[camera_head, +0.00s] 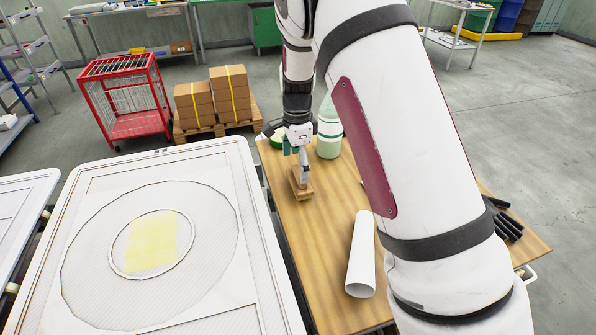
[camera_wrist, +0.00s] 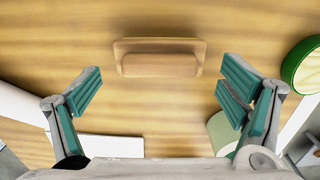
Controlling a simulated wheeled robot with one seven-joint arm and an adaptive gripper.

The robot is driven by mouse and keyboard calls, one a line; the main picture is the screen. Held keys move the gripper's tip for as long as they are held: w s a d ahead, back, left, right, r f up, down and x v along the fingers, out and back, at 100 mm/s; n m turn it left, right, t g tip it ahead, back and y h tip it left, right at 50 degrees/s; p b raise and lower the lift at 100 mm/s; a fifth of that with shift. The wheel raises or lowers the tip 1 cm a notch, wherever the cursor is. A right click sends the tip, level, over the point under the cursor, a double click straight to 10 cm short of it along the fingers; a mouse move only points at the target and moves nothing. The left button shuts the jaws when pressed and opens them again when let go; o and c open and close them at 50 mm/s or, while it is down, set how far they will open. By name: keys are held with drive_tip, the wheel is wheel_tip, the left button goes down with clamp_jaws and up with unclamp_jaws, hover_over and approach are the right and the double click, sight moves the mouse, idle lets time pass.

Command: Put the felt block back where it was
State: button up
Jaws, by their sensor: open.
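A brown wooden-looking block with a raised grip along its top, which I take to be the felt block (camera_head: 300,190), lies on the wooden workbench (camera_head: 315,218). In the wrist view the block (camera_wrist: 160,63) is ahead of the fingers, near the top of the picture, and nothing holds it. My gripper (camera_head: 298,160) is above the bench by the block. In the wrist view my gripper (camera_wrist: 160,88) is open and empty, its green-padded fingers spread wider than the block. Any felt on its underside is hidden.
A green and white bottle (camera_head: 329,130) stands behind the block. A white roll (camera_head: 361,262) lies nearer, and black rods (camera_head: 508,226) lie at the right. To the left is a large white table (camera_head: 235,175) with a ring (camera_head: 112,262) around a yellow patch (camera_head: 151,243).

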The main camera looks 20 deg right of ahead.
sight(297, 174)
wheel_tip(297, 174, up, 9)
drive_tip(key=p, duration=0.2)
drive_tip(key=shift+f, duration=0.15)
drive_tip(key=s+r+n+t+y, duration=0.1)
drive_tip(key=s+r+n+t, duration=0.2)
drive_tip(key=s+r+n, duration=1)
drive_tip(key=s+r+n+t, duration=0.1)
drive_tip(key=s+r+n, duration=0.1)
drive_tip(key=s, duration=0.8)
drive_tip(key=s+r+n+t+h, duration=0.1)
drive_tip(key=s+r+n, duration=0.1)
drive_tip(key=s, duration=0.9)
drive_tip(key=shift+s+d+n, duration=0.2)
drive_tip(key=shift+d+n, duration=0.2)
drive_tip(key=shift+n, duration=0.1)
